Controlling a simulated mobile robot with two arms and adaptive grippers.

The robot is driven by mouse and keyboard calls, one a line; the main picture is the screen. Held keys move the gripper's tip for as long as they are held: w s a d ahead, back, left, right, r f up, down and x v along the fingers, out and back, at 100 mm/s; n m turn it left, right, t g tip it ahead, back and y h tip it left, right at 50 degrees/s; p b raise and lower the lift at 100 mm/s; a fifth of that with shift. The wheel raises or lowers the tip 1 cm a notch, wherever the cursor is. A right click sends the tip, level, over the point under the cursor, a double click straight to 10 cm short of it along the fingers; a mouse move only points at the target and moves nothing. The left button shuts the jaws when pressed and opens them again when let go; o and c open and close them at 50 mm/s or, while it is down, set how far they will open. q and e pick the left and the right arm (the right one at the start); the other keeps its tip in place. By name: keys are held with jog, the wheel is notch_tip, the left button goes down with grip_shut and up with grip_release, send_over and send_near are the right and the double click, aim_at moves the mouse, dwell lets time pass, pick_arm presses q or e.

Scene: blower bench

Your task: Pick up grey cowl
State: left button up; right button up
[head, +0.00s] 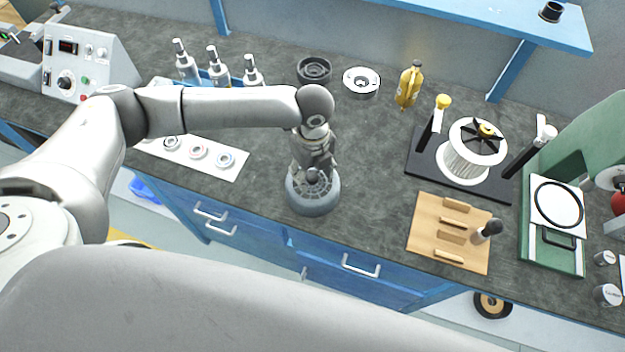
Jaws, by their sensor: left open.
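The grey cowl (313,203) is a round grey piece with a vented top. It rests on the dark worktop near the front edge. My left gripper (314,172) points down from above, right over the middle of the cowl. Its jaws are open, and they hide part of the cowl's top. I cannot tell whether the fingertips touch it. My right gripper is not in view.
A dark ring-shaped part (314,69) and a silver flange (361,82) lie behind. A yellow bottle (409,84), a black stand with a white finned rotor (467,163) and a wooden block (425,235) are to the right. A white mat (233,174) with rings lies left.

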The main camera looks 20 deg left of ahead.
pick_arm(q)
jog(key=shift+f, duration=0.7)
jog(key=c, duration=1.1)
grip_shut()
jog(key=shift+r, duration=0.15)
